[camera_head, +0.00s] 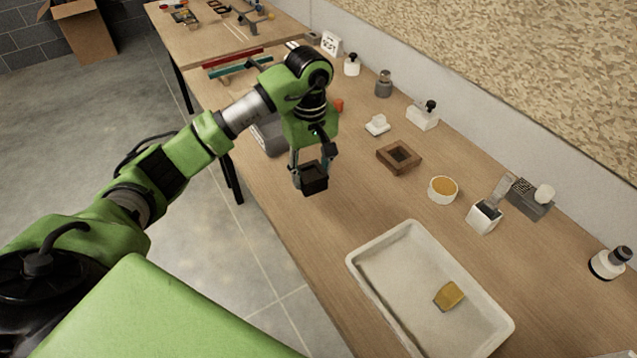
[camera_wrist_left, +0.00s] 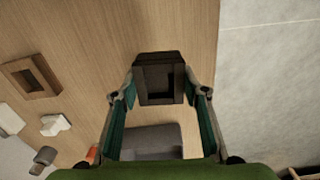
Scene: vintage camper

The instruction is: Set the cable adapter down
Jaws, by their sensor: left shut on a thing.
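The cable adapter appears to be the small dark block (camera_head: 312,178) with a square recess, held between the fingers of my left gripper (camera_head: 309,164). In the left wrist view the block (camera_wrist_left: 160,78) sits between the two teal-lined fingertips, its recess facing the camera. My left gripper is shut on it and holds it near the front edge of the wooden table (camera_head: 330,240). I cannot tell how high above the table it is. My right gripper is not in view.
A white tray (camera_head: 372,300) holding a yellow-brown piece (camera_head: 449,296) stands at the near end. A brown square frame (camera_head: 398,157), a round yellow-filled dish (camera_head: 443,189) and a white box (camera_head: 484,217) stand to the right. A grey object (camera_head: 268,135) lies behind the gripper. Bare tabletop lies between gripper and tray.

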